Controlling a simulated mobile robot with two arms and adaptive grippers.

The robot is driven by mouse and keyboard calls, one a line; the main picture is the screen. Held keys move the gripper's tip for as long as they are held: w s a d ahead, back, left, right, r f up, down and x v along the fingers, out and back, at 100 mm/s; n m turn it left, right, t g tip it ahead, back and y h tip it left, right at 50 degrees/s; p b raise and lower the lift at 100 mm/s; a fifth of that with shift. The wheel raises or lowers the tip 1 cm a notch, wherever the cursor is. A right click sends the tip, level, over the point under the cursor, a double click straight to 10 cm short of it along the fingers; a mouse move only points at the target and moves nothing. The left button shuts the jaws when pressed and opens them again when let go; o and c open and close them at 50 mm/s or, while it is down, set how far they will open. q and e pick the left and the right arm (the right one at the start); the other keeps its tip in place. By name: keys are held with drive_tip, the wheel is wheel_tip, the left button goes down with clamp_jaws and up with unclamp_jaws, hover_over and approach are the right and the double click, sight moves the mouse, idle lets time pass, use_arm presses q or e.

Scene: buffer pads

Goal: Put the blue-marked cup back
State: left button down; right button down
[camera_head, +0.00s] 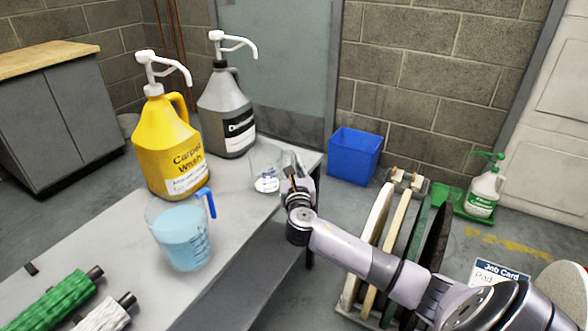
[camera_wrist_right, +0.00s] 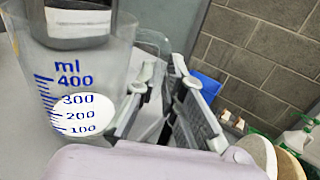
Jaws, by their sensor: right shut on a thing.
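The blue-marked cup (camera_head: 267,172) is clear and stands upright near the far right end of the grey bench, in front of the grey bottle. In the right wrist view the cup (camera_wrist_right: 85,85) fills the left side, with a blue "ml" scale and a white oval patch. My right gripper (camera_head: 292,165) is at the cup's right side. In the wrist view its fingers (camera_wrist_right: 168,95) are shut beside the cup wall, on what seems to be its clear handle. The exact grip is hard to see. My left gripper is not in view.
A jug of blue liquid (camera_head: 183,238) with a blue handle stands nearer on the bench (camera_head: 90,262). Yellow (camera_head: 165,145) and grey (camera_head: 226,115) pump bottles stand behind. Round pads (camera_head: 400,235) stand in a rack under my right arm. A blue bin (camera_head: 354,155) is on the floor.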

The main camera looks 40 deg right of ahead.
drive_tip(key=c, duration=2.1)
unclamp_jaws()
drive_tip(key=shift+f, duration=0.15)
drive_tip(key=shift+c, duration=0.2)
drive_tip(key=o, duration=0.5)
drive_tip(key=shift+c, duration=0.2)
